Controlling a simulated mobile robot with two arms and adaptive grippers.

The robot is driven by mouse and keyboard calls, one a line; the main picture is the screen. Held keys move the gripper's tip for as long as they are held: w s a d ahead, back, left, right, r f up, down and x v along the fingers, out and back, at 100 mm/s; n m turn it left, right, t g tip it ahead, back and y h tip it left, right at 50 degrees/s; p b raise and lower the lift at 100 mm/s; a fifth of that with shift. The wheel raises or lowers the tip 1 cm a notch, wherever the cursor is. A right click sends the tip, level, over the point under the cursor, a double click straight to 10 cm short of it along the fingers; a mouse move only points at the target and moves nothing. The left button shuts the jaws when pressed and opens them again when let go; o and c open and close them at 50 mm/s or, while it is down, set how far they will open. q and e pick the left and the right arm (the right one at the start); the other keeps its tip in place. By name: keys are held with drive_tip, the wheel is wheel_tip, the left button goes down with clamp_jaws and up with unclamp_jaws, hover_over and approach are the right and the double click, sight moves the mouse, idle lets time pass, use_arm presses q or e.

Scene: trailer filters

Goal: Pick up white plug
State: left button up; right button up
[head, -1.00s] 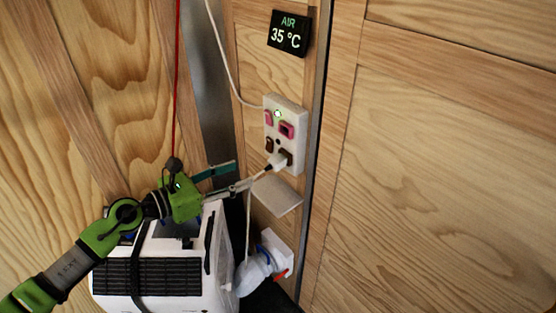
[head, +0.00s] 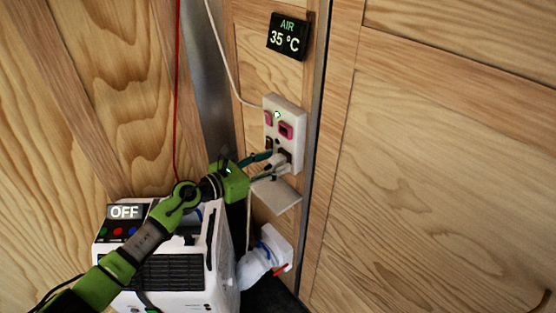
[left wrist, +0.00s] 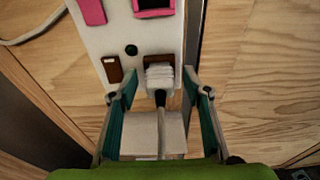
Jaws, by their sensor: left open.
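The white plug (left wrist: 159,76) sits in the lower right socket of the white wall outlet panel (left wrist: 160,38), with a dark cord end pointing down toward me. In the head view the plug (head: 281,161) is partly hidden by my left gripper (head: 266,167). My left gripper is open, and in the left wrist view its two fingers (left wrist: 160,92) stand on either side of the plug, with gaps between them and it. My right gripper is not in view.
A white shelf (head: 279,196) juts out below the panel. A white unit with an OFF display (head: 124,212) stands below my left arm. A white pipe fitting (head: 262,258) is at lower right of it. A red cord (head: 176,90) hangs at left.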

use_arm(q)
drive_tip(key=shift+s+a, duration=0.1)
clamp_jaws()
drive_tip(key=shift+r, duration=0.1)
drive_tip(key=shift+a+r, duration=0.15)
drive_tip(key=s+a+r+b, duration=0.1)
drive_tip(key=s+a+r, duration=0.6)
drive_tip(key=s+a, duration=0.2)
drive_tip(key=shift+s+a+r, duration=0.25)
drive_tip(key=shift+s+a, duration=0.05)
drive_tip(key=shift+s, duration=0.15)
